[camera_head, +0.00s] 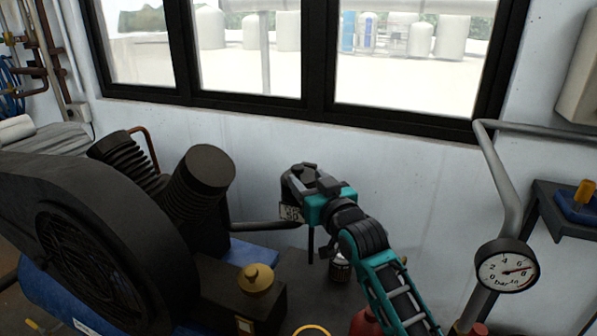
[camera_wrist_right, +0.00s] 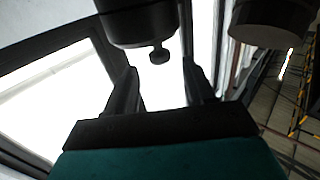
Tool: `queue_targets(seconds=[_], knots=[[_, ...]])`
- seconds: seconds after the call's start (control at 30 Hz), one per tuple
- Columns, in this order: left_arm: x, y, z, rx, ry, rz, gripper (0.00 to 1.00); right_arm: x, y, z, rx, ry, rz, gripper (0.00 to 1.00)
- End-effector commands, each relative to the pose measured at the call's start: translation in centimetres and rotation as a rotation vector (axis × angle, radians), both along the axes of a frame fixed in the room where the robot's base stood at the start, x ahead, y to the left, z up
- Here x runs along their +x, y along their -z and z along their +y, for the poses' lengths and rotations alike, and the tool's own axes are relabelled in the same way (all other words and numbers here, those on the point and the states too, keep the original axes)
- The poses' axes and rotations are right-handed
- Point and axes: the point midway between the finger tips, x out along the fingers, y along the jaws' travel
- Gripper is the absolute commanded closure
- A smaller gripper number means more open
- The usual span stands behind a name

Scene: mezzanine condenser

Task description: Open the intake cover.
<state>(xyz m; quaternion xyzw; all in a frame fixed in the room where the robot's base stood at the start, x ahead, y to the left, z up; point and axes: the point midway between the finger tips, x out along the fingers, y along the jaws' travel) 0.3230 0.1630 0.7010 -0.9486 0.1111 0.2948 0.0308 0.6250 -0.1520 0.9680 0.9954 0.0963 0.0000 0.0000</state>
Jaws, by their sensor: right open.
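My right gripper (camera_head: 293,186) is right of the compressor's upright black cylinder (camera_head: 205,172) in the head view, in front of the wall below the window. Its two fingers stand apart with a gap between them in the right wrist view (camera_wrist_right: 163,78). A dark round body (camera_wrist_right: 140,22) with a small knob (camera_wrist_right: 160,54) shows beyond the fingertips there, the knob lined up with the gap. I see no contact. I cannot tell for sure which part is the intake cover. My left gripper is not in view.
The compressor's large black flywheel guard (camera_head: 95,245) fills the left. A brass-coloured cap (camera_head: 256,279) sits on a dark box at the front. A pressure gauge (camera_head: 507,266) and a grey pipe (camera_head: 505,180) stand at right. A second dark round body (camera_wrist_right: 268,22) shows in the wrist view.

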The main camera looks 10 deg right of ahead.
Motion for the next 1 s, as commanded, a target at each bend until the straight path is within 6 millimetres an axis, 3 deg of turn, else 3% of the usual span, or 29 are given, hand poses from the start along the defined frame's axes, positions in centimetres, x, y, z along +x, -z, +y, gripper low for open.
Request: queue_targets(seconds=[0.2, 0.4, 0.83, 1.0], knots=[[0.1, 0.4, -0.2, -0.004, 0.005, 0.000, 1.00, 3.5, 0.0, 0.7, 0.000, 0.000, -0.001, 0.46], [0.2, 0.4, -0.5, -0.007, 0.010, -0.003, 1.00, 5.5, 0.0, 1.1, 0.000, 0.000, 0.000, 0.46], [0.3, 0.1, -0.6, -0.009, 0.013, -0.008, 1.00, 6.2, 0.0, 1.2, 0.000, 0.000, 0.000, 0.46], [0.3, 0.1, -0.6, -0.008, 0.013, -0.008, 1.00, 6.2, 0.0, 1.2, 0.000, 0.000, 0.000, 0.61]])
